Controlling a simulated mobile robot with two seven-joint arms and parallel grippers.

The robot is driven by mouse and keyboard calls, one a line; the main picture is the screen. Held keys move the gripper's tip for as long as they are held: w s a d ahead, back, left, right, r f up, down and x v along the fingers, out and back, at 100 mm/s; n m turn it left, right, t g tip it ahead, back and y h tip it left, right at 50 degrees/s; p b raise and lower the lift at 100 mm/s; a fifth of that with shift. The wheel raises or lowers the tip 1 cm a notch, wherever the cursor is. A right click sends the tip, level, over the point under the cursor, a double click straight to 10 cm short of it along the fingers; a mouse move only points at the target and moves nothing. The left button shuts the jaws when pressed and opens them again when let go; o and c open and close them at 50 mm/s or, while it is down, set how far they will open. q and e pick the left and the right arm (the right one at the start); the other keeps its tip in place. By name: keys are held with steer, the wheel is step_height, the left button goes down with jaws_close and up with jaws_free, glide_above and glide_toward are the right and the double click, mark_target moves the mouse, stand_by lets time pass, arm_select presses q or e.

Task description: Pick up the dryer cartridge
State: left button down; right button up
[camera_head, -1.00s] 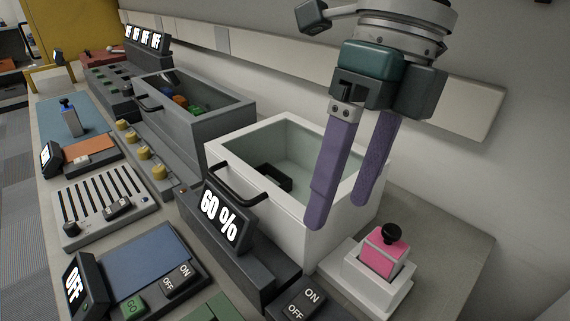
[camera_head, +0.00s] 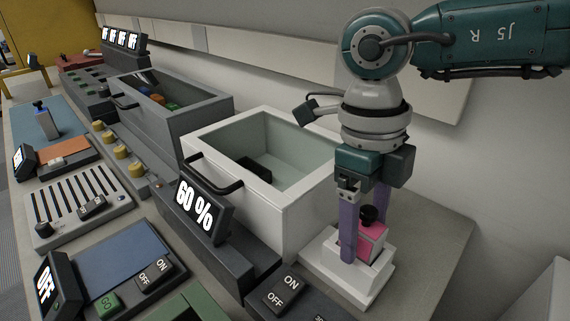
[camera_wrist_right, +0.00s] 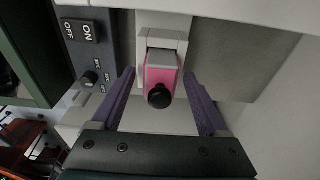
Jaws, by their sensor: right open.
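The dryer cartridge (camera_head: 371,243) is a pink block with a black knob on top. It sits upright in a white holder (camera_head: 338,272) at the right end of the bench. My right gripper (camera_head: 364,250) points down over it, with its purple fingers open on either side of the cartridge. In the right wrist view the pink cartridge (camera_wrist_right: 161,76) and its black knob lie between the two spread fingers (camera_wrist_right: 160,92), with a gap on each side. One finger hides part of the cartridge in the head view. My left gripper is not in view.
A white open box (camera_head: 290,210) with a dark handle and a "60 %" display (camera_head: 197,207) stands left of the holder. An ON/OFF switch panel (camera_head: 283,293) is in front. A wall runs behind; the bench right of the holder (camera_head: 430,240) is bare.

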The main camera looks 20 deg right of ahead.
jaws_close()
stand_by(0.7)
